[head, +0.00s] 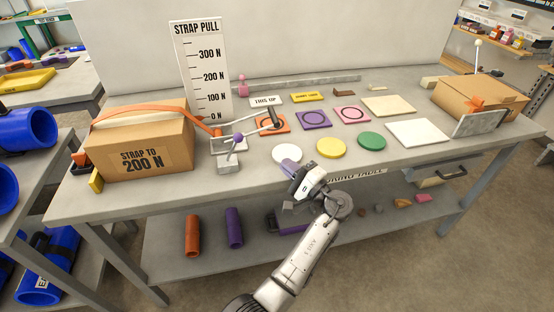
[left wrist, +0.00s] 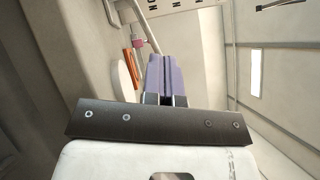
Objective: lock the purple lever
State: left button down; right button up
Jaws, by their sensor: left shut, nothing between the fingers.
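The purple lever's ball knob (head: 238,138) shows in the head view, beside the thin metal bars of a small fixture. A grey block (head: 229,163) lies just below the knob. A bar with a black grip (head: 273,118) slants up to its right. My left gripper (head: 291,167) is shut and empty, near the table's front edge, right of and below the knob and apart from it. Its purple fingers (left wrist: 167,79) lie together in the left wrist view. I cannot make out the purple knob there. My right gripper is not in view.
A box labelled "STRAP TO 200 N" (head: 139,150) with an orange strap stands left of the fixture. A strap pull scale board (head: 203,72) rises behind. White (head: 287,154), yellow (head: 331,148) and green (head: 372,140) discs lie to the right. Another box (head: 478,96) stands far right.

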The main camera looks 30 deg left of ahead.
aim_at(233, 147)
pick_arm(q)
jog(key=b+x, duration=0.1)
jog(key=x, duration=0.7)
jog(key=shift+s+b, duration=0.1)
jog(key=shift+b, duration=0.25)
jog(key=a, duration=0.1)
jog(key=s+a+r, duration=0.1)
jog(key=shift+a, duration=0.3)
jog(key=shift+s+a+r+b, duration=0.2)
jog(key=shift+s+a+b, duration=0.15)
jog(key=shift+s, duration=0.1)
jog(key=shift+a+r, duration=0.1)
jog(key=shift+a, duration=0.05)
jog(key=shift+s+a+r, duration=0.1)
jog(key=shift+s, duration=0.05)
